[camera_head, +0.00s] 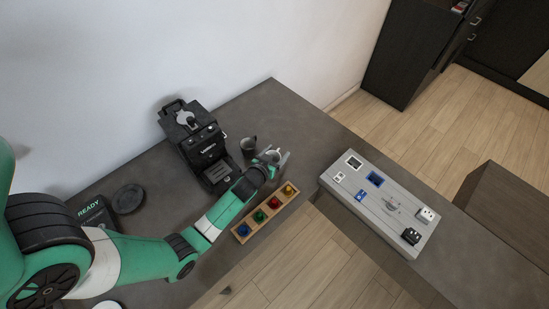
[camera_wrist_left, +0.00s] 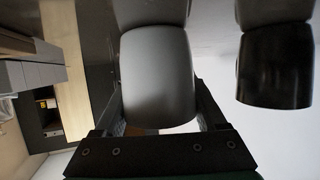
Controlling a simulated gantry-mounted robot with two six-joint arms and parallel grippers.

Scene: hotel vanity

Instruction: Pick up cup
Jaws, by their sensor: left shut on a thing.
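A light grey cup (camera_wrist_left: 158,75) fills the middle of the left wrist view, between the two fingers of my left gripper (camera_wrist_left: 160,112). In the head view, my left gripper (camera_head: 279,160) is at the counter, around the pale cup (camera_head: 271,156), which it partly hides. The gripper is shut on this cup. I cannot tell whether the cup's base touches the counter. A dark cup (camera_head: 248,145) stands just left of it and also shows at the right in the wrist view (camera_wrist_left: 275,65). My right gripper is not in view.
A black coffee machine (camera_head: 200,147) stands left of the cups. A wooden strip with coloured buttons (camera_head: 267,212) lies in front of the gripper. A grey panel with sockets and switches (camera_head: 385,200) is to the right. The counter (camera_head: 290,110) behind the cups is clear.

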